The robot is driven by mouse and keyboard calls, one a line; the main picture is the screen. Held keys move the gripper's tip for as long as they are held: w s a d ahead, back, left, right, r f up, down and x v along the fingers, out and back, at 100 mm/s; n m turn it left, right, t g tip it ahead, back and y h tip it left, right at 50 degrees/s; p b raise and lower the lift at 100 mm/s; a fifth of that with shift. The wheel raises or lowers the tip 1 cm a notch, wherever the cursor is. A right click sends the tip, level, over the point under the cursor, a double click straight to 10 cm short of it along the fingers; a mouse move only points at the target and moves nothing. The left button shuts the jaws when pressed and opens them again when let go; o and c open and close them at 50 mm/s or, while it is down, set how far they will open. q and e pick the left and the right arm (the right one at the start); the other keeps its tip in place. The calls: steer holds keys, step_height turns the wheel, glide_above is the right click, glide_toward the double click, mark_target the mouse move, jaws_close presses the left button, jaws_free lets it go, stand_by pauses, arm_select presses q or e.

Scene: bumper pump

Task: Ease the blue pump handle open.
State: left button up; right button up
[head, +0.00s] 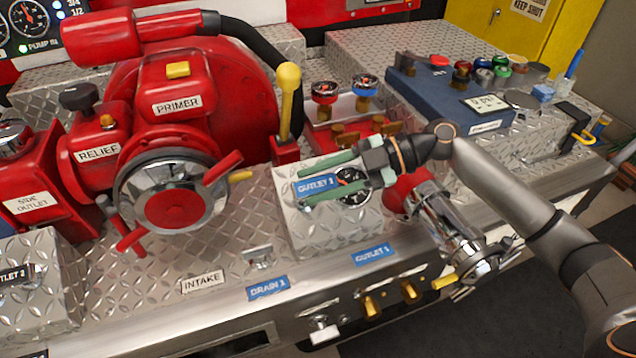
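I cannot make out for certain which part is the blue pump handle. An upright blue grip (574,64) stands at the far right, beyond the blue instrument box. The upright yellow-knobbed lever (289,95) stands just behind this gripper. My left gripper is out of view.
The red primer pump (180,95) with its chrome intake cap (172,197) fills the left. A chrome outlet (470,255) lies below my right arm. A blue instrument box (440,95) with several knobs stands at the back right. The tread-plate deck (130,280) in front is mostly clear.

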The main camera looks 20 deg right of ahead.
steer(key=o, duration=0.3)
steer(key=shift+f, duration=0.1)
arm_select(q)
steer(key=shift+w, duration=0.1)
arm_select(e)
steer(key=shift+o, duration=0.2)
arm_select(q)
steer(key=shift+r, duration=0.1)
arm_select(e)
steer(key=shift+d, duration=0.5)
arm_select(q)
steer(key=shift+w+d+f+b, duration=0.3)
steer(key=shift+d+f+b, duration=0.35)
steer(key=shift+b, duration=0.5)
arm_select(e)
steer(key=v, duration=1.1)
steer(key=shift+s+d+r, duration=0.15)
steer(key=shift+d+r, duration=0.05)
steer(key=shift+r, duration=0.05)
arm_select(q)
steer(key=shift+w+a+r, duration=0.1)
